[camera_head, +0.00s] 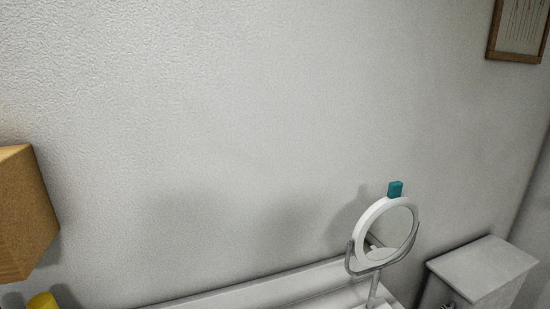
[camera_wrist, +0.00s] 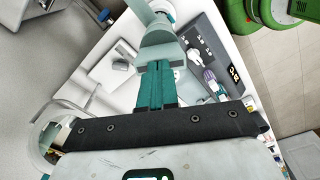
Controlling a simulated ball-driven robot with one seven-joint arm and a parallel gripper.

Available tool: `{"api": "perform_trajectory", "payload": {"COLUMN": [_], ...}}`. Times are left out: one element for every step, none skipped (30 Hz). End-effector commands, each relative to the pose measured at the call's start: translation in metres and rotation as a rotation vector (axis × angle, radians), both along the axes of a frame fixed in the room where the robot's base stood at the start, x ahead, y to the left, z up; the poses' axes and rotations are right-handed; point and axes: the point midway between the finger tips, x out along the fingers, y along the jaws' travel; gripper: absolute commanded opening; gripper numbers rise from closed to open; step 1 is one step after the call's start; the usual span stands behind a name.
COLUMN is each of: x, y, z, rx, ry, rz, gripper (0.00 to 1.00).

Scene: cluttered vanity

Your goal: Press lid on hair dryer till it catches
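In the wrist view my gripper (camera_wrist: 158,84) has two teal fingers side by side, with only a thin line between them. They look shut, with nothing visible between them. Just past the fingertips is a pale grey-green flared shape (camera_wrist: 163,50) that runs up to the top edge. I cannot tell whether it is the hair dryer, or whether the fingers touch it. I cannot make out a lid in either view. My gripper cannot be clearly identified in the head view.
A round white mirror (camera_head: 362,230) stands on the white vanity (camera_head: 265,290), with a small teal block (camera_head: 395,188) at its top edge. A wooden box (camera_head: 25,215) and yellow item (camera_head: 42,301) are at left. A purple-handled item (camera_wrist: 210,78) lies near a grey tray (camera_wrist: 207,32).

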Motion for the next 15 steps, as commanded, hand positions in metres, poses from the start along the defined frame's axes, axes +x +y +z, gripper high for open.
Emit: {"api": "perform_trajectory", "payload": {"x": [0.000,0.000,0.000,0.000,0.000,0.000,0.000,0.000,0.000,0.000,0.000,0.000,0.000,0.000,0.000], "y": [0.000,0.000,0.000,0.000,0.000,0.000,0.000,0.000,0.000,0.000,0.000,0.000,0.000,0.000,0.000], "z": [0.006,0.009,0.011,0.013,0.015,0.017,0.019,0.021,0.024,0.026,0.027,0.030,0.032,0.034,0.036], "rx": [0.001,0.001,0.001,0.001,0.001,0.001,0.001,0.001,0.001,0.000,0.000,0.000,0.000,0.000,0.000], "ry": [-0.001,-0.001,-0.001,-0.001,-0.001,-0.001,-0.001,-0.001,-0.001,-0.001,-0.001,-0.002,-0.002,-0.002,-0.002], "rz": [0.001,0.001,0.001,0.001,0.001,0.001,0.001,0.001,0.001,0.001,0.001,0.001,0.001,0.001,0.001], "gripper": [0.00,0.00,0.00,0.00,0.00,0.00,0.00,0.00,0.00,0.00,0.00,0.00,0.00,0.00,0.00]}}
